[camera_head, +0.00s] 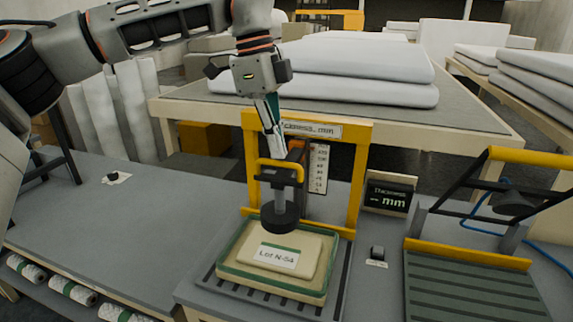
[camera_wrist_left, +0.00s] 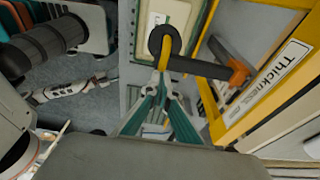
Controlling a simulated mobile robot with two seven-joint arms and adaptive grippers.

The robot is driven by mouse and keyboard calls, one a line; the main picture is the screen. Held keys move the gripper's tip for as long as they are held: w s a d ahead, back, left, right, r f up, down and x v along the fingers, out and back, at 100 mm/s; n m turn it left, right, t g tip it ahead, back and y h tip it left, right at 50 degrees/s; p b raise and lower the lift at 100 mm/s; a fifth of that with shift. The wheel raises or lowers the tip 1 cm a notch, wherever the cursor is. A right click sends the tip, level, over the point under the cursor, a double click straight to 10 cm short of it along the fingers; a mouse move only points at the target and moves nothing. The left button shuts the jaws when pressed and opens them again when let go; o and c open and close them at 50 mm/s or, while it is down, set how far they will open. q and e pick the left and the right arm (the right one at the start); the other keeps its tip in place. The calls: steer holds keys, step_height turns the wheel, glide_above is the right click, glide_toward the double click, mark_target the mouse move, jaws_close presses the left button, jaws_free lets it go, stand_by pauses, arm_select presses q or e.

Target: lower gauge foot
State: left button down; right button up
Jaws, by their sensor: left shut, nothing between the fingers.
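The gauge foot (camera_head: 280,217) is a dark round disc on a grey stem below a yellow handle (camera_head: 281,166). It hangs within the yellow gauge frame (camera_head: 362,185), beside a white scale (camera_head: 318,168). Below it a cream pad (camera_head: 285,250) labelled "Lot N-54" lies in a green-rimmed tray (camera_head: 318,297). I cannot tell whether disc and pad touch. My left gripper (camera_head: 276,150) points down at the handle from above, shut and empty, its tips close to it. In the left wrist view the fingertips (camera_wrist_left: 161,84) appear just below the round foot (camera_wrist_left: 165,40). My right gripper is not in view.
A display (camera_head: 388,196) reading "Thickness -- mm" stands right of the frame. A small black button (camera_head: 377,253) sits before it. A yellow-barred device (camera_head: 475,250) stands at right. White wadding (camera_head: 350,75) lies on the table behind. The grey bench at left is mostly clear.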

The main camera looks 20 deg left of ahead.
arm_select(q)
steer(key=shift+f+b, duration=0.55)
steer(key=shift+f, duration=0.75)
steer(key=shift+r+p, duration=0.65)
steer(key=shift+r, duration=0.25)
step_height(320, 180, up, 3)
steer(key=shift+f+p, duration=0.2)
steer(key=shift+p, duration=1)
step_height(320, 180, up, 3)
steer(key=p, duration=0.2)
steer(key=shift+p, duration=0.3)
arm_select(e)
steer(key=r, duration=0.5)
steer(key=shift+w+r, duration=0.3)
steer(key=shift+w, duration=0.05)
arm_select(q)
steer(key=shift+f, duration=0.1)
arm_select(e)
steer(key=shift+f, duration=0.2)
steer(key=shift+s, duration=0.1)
